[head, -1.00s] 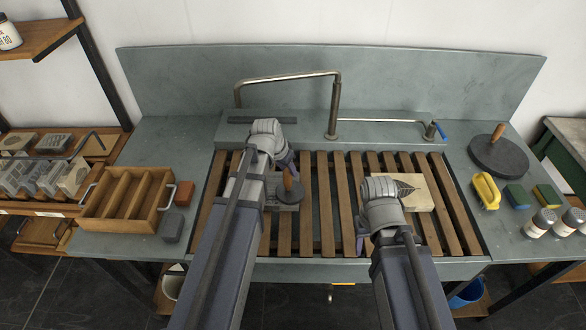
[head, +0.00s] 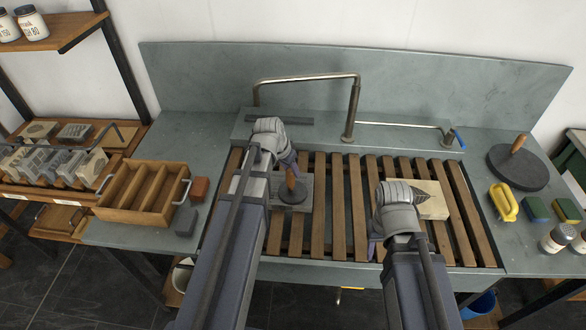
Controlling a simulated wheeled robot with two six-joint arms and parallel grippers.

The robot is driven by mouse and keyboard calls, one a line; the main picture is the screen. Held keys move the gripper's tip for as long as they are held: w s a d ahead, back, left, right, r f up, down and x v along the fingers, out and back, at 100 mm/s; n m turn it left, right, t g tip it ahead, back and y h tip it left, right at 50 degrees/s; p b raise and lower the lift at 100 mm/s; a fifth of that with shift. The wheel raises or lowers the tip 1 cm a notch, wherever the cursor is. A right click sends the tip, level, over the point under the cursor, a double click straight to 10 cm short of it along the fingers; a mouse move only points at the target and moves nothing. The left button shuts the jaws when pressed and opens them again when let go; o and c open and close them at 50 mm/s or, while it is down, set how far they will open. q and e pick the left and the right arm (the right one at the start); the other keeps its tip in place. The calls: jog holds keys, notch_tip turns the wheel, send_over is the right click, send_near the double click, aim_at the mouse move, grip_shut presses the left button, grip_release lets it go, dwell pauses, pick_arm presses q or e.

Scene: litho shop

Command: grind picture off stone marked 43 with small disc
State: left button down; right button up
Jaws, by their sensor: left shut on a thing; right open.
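A grey stone (head: 303,205) lies on the slatted rack of the sink. The small disc (head: 292,197), dark with an upright wooden handle, rests on it, left of its middle. My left gripper (head: 289,167) is at the handle, shut on the small disc; its fingertips are partly hidden by my wrist. A pale cream stone (head: 433,205) with a dark leaf-like picture lies on the right of the rack. My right gripper (head: 374,246) is open, beside that stone at its left; my wrist hides most of its jaws. No number is readable on either stone.
A large dark disc (head: 518,172) with a wooden handle, a yellow-handled tool (head: 503,203), sponges (head: 536,210) and jars (head: 557,238) stand on the right. A wooden divided tray (head: 142,191) stands on the left. A bent metal tap (head: 352,110) rises behind the rack.

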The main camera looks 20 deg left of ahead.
pick_arm(q)
jog(key=shift+a, duration=0.2)
jog(key=a, duration=0.2)
jog(key=shift+s+a+r, duration=0.1)
jog(key=shift+s+a, duration=0.3)
jog(key=shift+a, duration=0.1)
jog(key=a, duration=0.1)
jog(key=s+a, duration=0.1)
jog(key=a, duration=0.1)
dwell(0.4)
jog(key=shift+s+a, duration=0.25)
jog(key=shift+a, duration=0.6)
jog(key=shift+s+a, duration=0.2)
jog(key=shift+a, duration=0.6)
jog(key=shift+a, duration=0.1)
